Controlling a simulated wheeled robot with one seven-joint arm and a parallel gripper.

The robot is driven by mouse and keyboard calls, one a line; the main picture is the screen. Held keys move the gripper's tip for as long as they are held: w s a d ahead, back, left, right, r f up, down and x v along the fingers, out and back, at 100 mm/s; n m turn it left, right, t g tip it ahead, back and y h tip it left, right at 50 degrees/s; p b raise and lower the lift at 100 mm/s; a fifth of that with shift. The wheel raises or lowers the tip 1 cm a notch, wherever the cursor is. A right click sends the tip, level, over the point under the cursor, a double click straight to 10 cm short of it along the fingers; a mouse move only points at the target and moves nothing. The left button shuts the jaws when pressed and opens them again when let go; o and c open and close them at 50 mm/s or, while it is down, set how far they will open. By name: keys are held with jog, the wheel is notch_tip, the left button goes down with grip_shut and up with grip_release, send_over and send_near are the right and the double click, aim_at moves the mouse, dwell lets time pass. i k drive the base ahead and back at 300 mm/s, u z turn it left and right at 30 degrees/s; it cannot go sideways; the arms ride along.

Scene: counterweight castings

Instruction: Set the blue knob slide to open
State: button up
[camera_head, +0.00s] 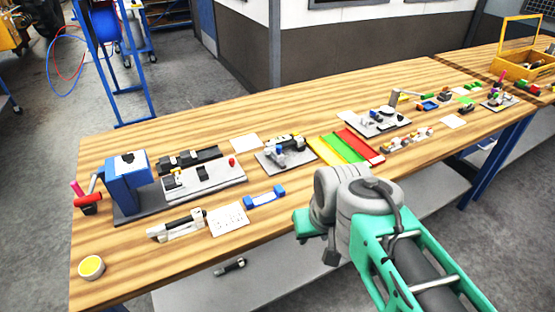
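Small blue knobs show on two grey-plated fixtures, and I cannot tell which is the slide of the task. One fixture (287,158) sits mid-bench, with a blue knob (280,150) at its left part and dark parts behind. The other (377,125) stands farther right, with a blue knob (392,113) near a grey lever. Both are too small to read a slide position. My arm's grey joint and teal links are at the lower right, in front of the bench edge and apart from both fixtures. My gripper's fingers cannot be made out.
A yellow box (522,70) stands far right.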

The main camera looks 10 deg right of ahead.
aim_at(276, 154)
jog(key=u, duration=0.2)
jog(key=i, duration=0.4)
jog(key=u, duration=1.9)
